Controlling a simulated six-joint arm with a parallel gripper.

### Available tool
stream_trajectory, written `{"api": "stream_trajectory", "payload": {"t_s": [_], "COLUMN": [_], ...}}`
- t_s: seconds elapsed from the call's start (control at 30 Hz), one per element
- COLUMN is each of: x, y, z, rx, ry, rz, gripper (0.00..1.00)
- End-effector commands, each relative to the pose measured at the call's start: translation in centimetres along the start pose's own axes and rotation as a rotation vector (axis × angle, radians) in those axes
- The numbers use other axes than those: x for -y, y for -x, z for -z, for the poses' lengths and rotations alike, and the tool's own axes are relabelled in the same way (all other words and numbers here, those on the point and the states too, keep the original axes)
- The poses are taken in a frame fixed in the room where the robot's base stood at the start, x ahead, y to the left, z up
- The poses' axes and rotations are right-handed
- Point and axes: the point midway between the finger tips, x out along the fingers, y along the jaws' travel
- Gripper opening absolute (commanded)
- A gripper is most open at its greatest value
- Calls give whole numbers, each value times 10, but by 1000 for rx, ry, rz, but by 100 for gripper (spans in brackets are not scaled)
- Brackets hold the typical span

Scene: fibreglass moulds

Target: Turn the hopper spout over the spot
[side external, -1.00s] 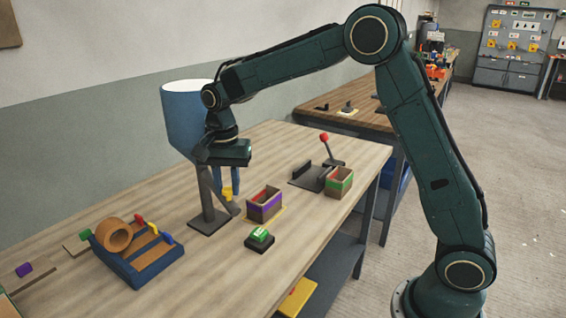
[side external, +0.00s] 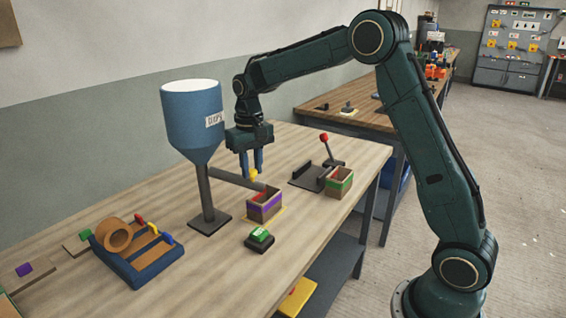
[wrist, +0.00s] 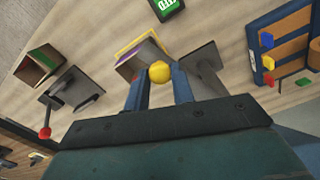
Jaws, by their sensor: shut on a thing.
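The hopper (side external: 192,115) is a blue funnel with a white top and a label, standing on a dark post and base. My gripper (side external: 252,170) points down and is shut on the yellow knob. A mould box (side external: 263,207) with a purple band sits on a yellow-outlined spot (side external: 280,217). The spout's end is above the back edge of this box.
A green-banded box (side external: 339,183) and a dark fixture with a red-knobbed lever (side external: 324,137) stand to the right. A blue tape holder (side external: 155,268) stands at front left.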

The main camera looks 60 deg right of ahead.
Motion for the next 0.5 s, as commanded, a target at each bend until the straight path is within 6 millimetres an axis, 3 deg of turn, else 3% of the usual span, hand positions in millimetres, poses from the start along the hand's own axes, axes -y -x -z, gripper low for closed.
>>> {"api": "stream_trajectory", "payload": {"t_s": [0.5], "x": [-28], "y": [1], "z": [42], "rx": [-2], "ry": [367], "rz": [0], "gripper": [0]}}
